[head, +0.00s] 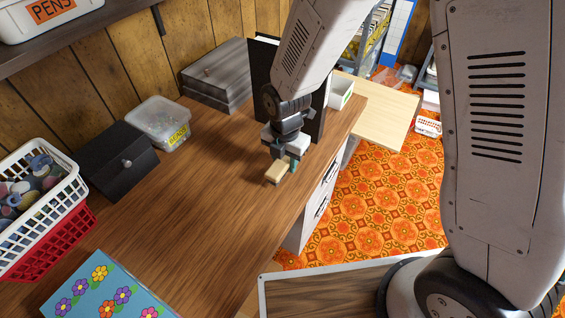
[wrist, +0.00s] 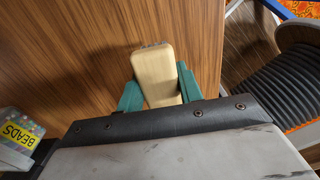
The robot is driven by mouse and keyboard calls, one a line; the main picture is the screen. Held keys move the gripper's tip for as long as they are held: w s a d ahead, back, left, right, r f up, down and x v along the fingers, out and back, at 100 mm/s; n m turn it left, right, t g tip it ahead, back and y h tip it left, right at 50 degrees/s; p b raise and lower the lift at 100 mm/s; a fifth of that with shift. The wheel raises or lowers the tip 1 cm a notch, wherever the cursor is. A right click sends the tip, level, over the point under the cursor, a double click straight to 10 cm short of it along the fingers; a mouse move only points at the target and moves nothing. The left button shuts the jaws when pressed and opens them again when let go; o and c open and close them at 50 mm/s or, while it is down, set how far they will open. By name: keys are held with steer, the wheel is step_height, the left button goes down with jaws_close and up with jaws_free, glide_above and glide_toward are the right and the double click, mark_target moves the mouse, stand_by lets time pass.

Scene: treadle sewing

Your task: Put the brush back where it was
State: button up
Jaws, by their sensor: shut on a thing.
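My gripper (head: 286,167) is at the right part of the wooden desk (head: 190,210), near its front edge. Its green fingers are shut on a pale wooden block-like thing, which I take to be the brush (head: 277,171). In the wrist view the brush (wrist: 155,72) sits between the two fingers (wrist: 160,90), its far end pointing away over the desk top. A thin greyish edge shows at that far end. I cannot tell whether the brush touches the desk or is held just above it.
A beads tub (head: 160,122), a black box (head: 118,157) and a grey drawer box (head: 217,75) stand along the back. A white basket (head: 38,205) on a red one and a flowered box (head: 103,290) are at left. A small white box (head: 341,92) stands behind my gripper. The desk middle is clear.

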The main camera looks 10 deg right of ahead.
mark_target(286, 159)
steer(key=shift+s+f, duration=0.15)
steer(key=shift+f, duration=1.05)
steer(key=shift+f, duration=0.15)
steer(key=o, duration=1)
steer(key=shift+o, duration=0.2)
step_height(286, 159, up, 13)
steer(key=shift+d+f, duration=0.1)
steer(key=shift+f, duration=0.1)
steer(key=s+d+r+m, duration=0.4)
steer(key=d+r+m, duration=0.4)
steer(key=r, duration=0.1)
steer(key=s+d+r+m, duration=0.5)
steer(key=s+m, duration=0.3)
steer(key=m, duration=0.2)
steer(key=s+d+r+m+t, duration=0.1)
steer(key=s+d+r+m, duration=0.3)
steer(key=s+d+m, duration=0.3)
steer(key=s+m, duration=0.1)
steer(key=m, duration=0.2)
steer(key=shift+s+r, duration=0.25)
steer(key=shift+r, duration=0.1)
